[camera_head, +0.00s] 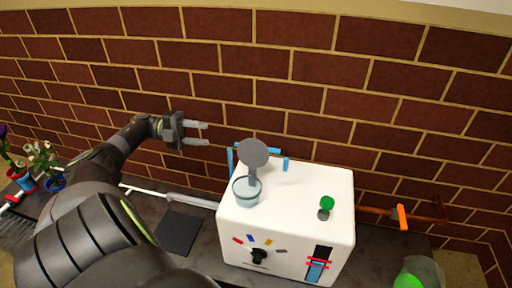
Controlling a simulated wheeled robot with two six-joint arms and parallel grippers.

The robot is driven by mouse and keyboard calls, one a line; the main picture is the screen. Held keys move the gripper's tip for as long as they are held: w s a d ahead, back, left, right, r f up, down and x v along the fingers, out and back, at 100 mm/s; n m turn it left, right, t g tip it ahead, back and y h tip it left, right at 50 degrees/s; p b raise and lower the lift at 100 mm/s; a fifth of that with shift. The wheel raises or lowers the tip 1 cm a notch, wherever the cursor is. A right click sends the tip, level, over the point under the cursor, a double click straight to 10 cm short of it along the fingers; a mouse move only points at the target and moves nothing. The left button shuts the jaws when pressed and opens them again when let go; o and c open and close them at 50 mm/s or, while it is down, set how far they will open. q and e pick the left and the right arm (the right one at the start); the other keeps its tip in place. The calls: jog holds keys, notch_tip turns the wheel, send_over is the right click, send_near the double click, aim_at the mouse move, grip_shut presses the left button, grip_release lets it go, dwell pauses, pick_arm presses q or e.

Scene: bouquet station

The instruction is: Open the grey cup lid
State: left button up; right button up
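A small grey cup (247,192) sits on the top left part of a white box (300,226). Its round grey lid (254,152) stands raised above the cup's far side, with its flat face towards me and the cup's mouth uncovered. My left gripper (208,134) is in the air in front of the brick wall, left of the lid and a little higher in the picture. Its two fingers point right and are apart, with nothing between them. It does not touch the lid. My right gripper is not in view.
The white box also bears a green knob (327,203), a black dial (258,256) and a red-and-blue slider (317,265). An orange handle (402,217) sticks out at right. Potted flowers (43,160) stand at far left. A dark flat pad (178,232) lies left of the box.

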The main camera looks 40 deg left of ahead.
pick_arm(q)
jog(key=g, duration=0.1)
jog(key=b, duration=0.2)
send_near(256, 142)
jog(key=w+d, duration=0.2)
jog(key=w+d+f, duration=0.1)
jog(key=w+d, duration=0.1)
jog(key=w+d+f, duration=0.1)
jog(key=w+d, duration=0.1)
jog(key=d, duration=0.1)
jog(key=shift+w+f, duration=0.2)
jog(key=shift+w, duration=0.05)
jog(key=shift+p, duration=0.3)
grip_shut()
